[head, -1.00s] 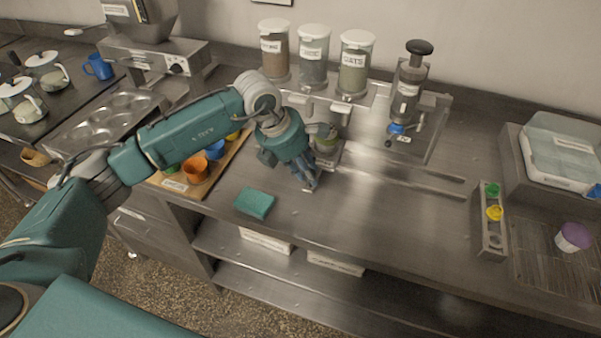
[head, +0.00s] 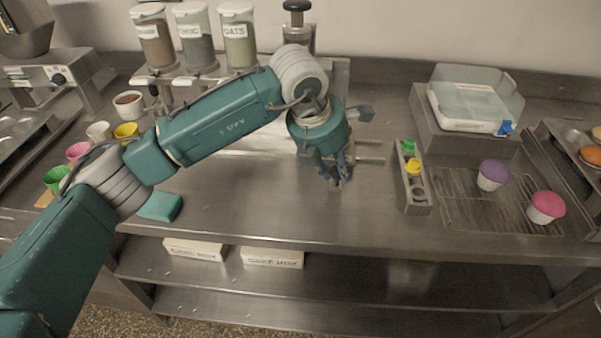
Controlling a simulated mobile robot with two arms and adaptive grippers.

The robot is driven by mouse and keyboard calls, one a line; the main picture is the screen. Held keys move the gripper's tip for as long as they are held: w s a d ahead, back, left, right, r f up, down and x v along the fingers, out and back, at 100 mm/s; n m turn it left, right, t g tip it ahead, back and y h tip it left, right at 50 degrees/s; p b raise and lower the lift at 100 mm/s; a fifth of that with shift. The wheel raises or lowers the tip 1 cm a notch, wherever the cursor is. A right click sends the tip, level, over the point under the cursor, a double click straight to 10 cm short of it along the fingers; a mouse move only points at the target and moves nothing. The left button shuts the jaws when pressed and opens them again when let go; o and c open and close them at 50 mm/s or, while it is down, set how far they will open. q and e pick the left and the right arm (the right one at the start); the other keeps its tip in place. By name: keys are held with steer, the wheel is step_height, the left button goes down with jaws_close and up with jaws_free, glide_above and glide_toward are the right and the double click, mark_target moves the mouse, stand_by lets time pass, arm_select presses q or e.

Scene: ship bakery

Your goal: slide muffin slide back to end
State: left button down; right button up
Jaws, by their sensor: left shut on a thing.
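My left gripper (head: 337,178) points down at the steel counter, near the right end of the slide rails (head: 372,146). Its fingers are shut on what appears to be the muffin slide, which is mostly hidden behind the fingers and wrist. I cannot make out the slide's cup. The rails run left behind my arm, below the plunger dispenser (head: 298,30). My right gripper is not in view.
A metal holder with green and yellow pieces (head: 413,180) stands just right of the rails. Beyond it, a wire rack (head: 465,205) carries purple (head: 491,175) and pink (head: 546,207) muffins. A teal sponge (head: 160,206) lies left. The front counter between sponge and holder is clear.

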arm_select(q)
steer(key=d+b, duration=0.1)
steer(key=d, duration=0.5)
steer(key=shift+d+r+b, duration=0.2)
steer(key=shift+d+b, duration=0.15)
steer(key=shift+d, duration=0.3)
steer(key=shift+r, duration=0.1)
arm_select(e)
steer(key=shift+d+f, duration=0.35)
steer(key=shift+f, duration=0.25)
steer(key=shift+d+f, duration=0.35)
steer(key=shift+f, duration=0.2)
arm_select(q)
steer(key=c, duration=1.7)
jaws_free()
steer(key=shift+o, duration=1.2)
steer(key=shift+d, duration=0.25)
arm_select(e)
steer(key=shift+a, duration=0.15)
